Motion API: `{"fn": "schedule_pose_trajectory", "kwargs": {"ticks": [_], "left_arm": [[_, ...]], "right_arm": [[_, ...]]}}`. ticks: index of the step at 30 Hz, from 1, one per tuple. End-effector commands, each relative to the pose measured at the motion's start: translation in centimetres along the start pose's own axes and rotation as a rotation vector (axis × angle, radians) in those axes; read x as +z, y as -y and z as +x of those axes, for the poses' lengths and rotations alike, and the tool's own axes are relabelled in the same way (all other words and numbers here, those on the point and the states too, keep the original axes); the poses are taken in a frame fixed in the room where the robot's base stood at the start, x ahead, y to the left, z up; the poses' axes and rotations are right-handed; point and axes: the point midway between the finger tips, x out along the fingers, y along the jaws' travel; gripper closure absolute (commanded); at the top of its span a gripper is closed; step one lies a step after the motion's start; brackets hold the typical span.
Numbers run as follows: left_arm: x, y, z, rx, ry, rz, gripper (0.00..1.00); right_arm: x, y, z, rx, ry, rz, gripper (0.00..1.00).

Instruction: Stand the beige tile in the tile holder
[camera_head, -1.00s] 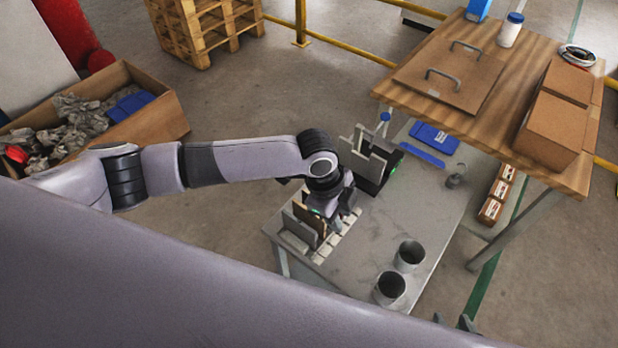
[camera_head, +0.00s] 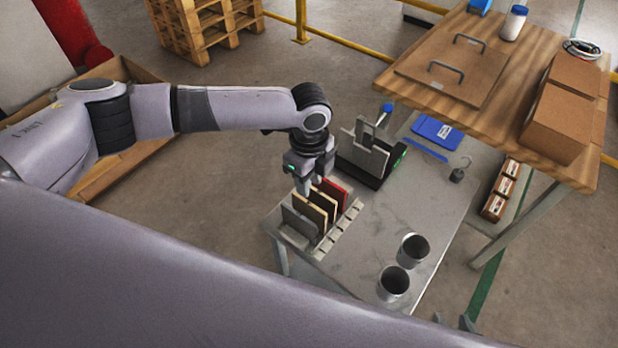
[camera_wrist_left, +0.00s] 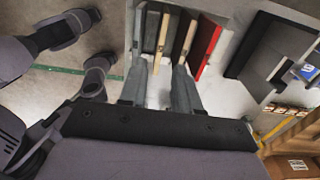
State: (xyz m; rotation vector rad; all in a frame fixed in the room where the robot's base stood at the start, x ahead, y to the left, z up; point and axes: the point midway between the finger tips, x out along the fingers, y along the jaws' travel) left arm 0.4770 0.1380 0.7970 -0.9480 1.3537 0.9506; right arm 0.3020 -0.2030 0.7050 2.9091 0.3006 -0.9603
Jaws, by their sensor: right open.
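The tile holder appears to be the pale slotted rack (camera_head: 340,233) on the grey table. Several tiles stand upright in it. Two have beige edges: a tan one (camera_head: 309,213) and a paler one (camera_head: 323,203); I cannot tell which is the task's beige tile. In the left wrist view the tan edge (camera_wrist_left: 162,36) lies between the finger lines and the paler edge (camera_wrist_left: 188,42) lies near the right finger. My left gripper (camera_head: 311,188) is just above the tiles, its fingers (camera_wrist_left: 162,68) apart with nothing clearly held. My right gripper (camera_head: 453,321) is open at the bottom edge, mostly hidden.
A grey tile (camera_head: 297,225) and a red tile (camera_head: 338,190) stand beside the beige-edged ones. Behind is a black device (camera_head: 362,172) holding grey plates. Two metal cups (camera_head: 412,250) stand at the front right. A wooden table (camera_head: 425,98) rises at the back right.

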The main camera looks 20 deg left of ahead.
Motion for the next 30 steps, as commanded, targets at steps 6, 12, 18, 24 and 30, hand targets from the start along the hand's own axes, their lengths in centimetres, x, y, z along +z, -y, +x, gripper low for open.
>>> {"fn": "schedule_pose_trajectory", "kwargs": {"ticks": [6, 12, 18, 24, 30], "left_arm": [[0.0, 0.0, 2.6, -0.001, 0.0, 0.0, 0.68], [0.0, 0.0, 4.6, -0.002, -0.001, 0.0, 0.68], [-0.1, 0.0, 6.3, 0.001, -0.002, 0.0, 0.68], [-0.1, 0.0, 8.2, 0.0, -0.002, 0.001, 0.68], [-0.1, 0.1, 9.1, -0.001, -0.002, 0.0, 0.68]], "right_arm": [[2.3, 0.0, 1.7, 0.0, 0.001, 0.0, 0.57], [4.1, 0.1, 3.0, -0.002, 0.005, 0.006, 0.57], [3.9, 0.3, 3.2, -0.008, 0.002, 0.011, 0.57], [4.3, 0.5, 3.6, -0.015, 0.005, 0.014, 0.57], [4.3, 0.7, 3.8, -0.02, 0.005, 0.013, 0.57]]}}
